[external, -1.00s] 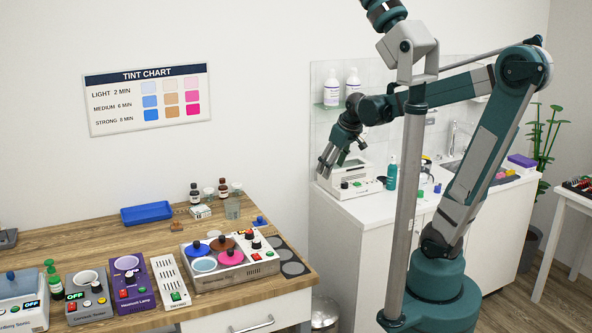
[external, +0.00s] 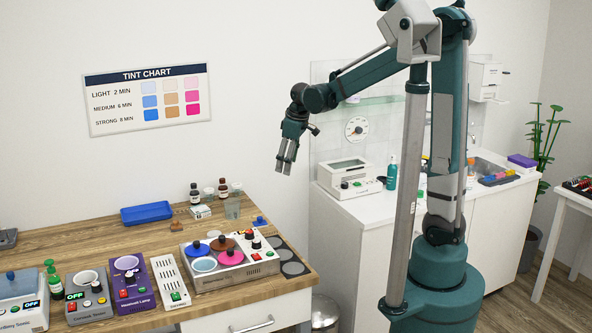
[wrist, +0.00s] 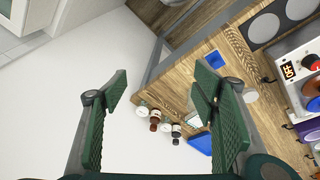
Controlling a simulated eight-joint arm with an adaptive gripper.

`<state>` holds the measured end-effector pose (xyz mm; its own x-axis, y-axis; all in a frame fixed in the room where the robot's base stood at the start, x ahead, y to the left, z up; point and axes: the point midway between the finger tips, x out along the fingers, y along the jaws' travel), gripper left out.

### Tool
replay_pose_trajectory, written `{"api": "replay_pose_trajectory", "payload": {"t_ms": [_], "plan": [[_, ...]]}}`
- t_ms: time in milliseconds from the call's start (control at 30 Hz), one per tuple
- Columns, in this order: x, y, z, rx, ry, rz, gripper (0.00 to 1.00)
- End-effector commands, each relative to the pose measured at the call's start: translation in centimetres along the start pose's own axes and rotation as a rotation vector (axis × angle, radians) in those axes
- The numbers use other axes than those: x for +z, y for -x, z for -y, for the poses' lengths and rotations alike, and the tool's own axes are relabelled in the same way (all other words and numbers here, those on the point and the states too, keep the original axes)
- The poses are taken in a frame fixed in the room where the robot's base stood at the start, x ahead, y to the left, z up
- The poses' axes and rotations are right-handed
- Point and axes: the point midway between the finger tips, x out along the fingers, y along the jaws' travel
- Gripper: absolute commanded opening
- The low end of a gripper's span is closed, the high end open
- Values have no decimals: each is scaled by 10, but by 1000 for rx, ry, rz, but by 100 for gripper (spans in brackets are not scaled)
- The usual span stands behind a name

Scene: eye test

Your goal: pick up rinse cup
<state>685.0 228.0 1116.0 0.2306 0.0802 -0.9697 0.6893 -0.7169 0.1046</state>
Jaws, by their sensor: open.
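My gripper (external: 286,168) hangs in the air above and to the right of the cup, pointing down. It is well apart from the cup. In the wrist view my gripper (wrist: 165,100) has its two green fingers spread, with nothing between them. I cannot pick the cup out for certain in the wrist view; the right finger covers part of that table area.
Brown bottles (external: 222,188), a small white box (external: 200,212) and a blue tray (external: 146,212) are near the cup. A small blue object (external: 260,221) lies to its right. A pot warmer (external: 230,263) stands in front. A gap separates the table from the white counter (external: 350,235).

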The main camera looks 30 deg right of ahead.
Motion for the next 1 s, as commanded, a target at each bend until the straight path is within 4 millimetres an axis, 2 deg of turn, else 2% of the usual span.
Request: {"api": "replay_pose_trajectory", "payload": {"t_ms": [100,500,1000], "plan": [[-22,-9,6,-14,46,17,59],[-84,-48,34,-61,197,75,59],[-149,-109,83,-120,386,146,59]]}}
